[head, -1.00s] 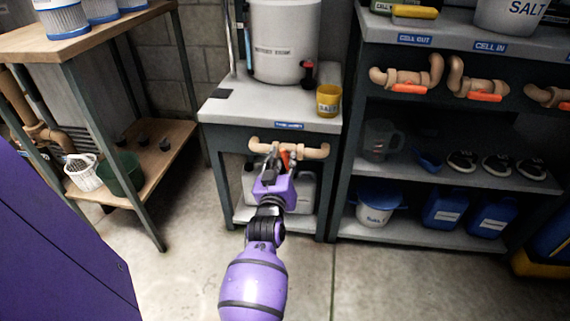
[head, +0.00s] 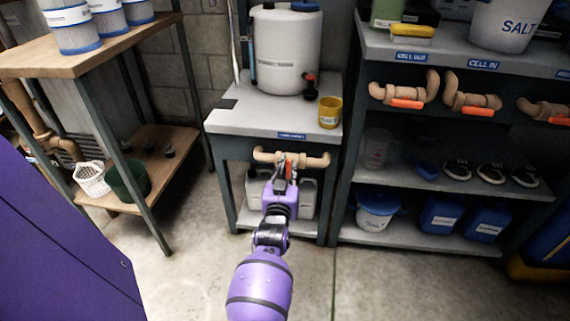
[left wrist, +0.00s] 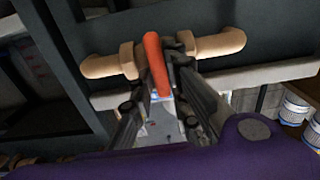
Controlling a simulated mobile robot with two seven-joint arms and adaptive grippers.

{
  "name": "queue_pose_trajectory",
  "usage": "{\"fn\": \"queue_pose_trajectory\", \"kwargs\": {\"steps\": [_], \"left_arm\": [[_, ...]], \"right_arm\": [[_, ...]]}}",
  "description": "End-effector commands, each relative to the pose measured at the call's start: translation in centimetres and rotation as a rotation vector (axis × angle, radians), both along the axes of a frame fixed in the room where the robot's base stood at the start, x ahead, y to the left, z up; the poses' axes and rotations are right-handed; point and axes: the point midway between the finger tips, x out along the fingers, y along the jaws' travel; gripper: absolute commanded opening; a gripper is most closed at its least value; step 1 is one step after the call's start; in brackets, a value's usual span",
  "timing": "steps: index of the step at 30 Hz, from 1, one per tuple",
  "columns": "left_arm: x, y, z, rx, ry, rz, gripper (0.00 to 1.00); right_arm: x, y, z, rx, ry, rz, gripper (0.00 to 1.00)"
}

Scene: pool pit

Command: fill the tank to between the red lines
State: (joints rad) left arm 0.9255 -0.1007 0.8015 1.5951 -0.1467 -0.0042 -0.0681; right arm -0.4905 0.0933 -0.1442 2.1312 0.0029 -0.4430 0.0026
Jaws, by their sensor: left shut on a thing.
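The white tank (head: 290,58) stands on a grey bench (head: 235,118). A narrow blue-topped tube shows at its left side; I cannot make out red lines. Below the bench top runs a tan pipe (head: 318,161) with a valve that has an orange-red handle (head: 289,168). My left gripper (head: 287,165) is at this valve, shut on the handle. In the left wrist view the handle (left wrist: 154,60) lies between the fingers (left wrist: 165,95) and crosses the pipe (left wrist: 220,43). The fingers partly hide the valve body. My right gripper is not in view.
The right shelf (head: 450,60) has more orange-handled valves (head: 405,104). A wooden shelf (head: 100,57) stands left. Bare floor (head: 190,250) lies between.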

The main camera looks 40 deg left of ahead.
Motion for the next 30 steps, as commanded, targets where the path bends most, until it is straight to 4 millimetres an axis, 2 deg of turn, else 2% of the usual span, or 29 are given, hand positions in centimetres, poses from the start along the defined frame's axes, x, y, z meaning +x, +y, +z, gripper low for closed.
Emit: {"fn": "queue_pose_trajectory", "kwargs": {"steps": [10,11,14,24,30], "left_arm": [[-0.1,0.1,-0.1,0.032,0.018,0.002,0.00],[-0.1,0.1,-0.1,0.032,0.018,0.002,0.18],[-0.1,0.1,-0.1,0.031,0.018,0.002,0.31],[-0.2,-0.1,-0.1,0.030,0.017,0.001,0.31],[-2.6,-1.5,-0.2,0.029,0.020,0.002,0.31]], "right_arm": [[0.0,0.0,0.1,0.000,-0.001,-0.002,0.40],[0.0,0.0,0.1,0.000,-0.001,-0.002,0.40],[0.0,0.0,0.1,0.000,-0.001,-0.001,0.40],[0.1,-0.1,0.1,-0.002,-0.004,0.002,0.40],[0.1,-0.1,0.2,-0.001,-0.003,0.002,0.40]]}}
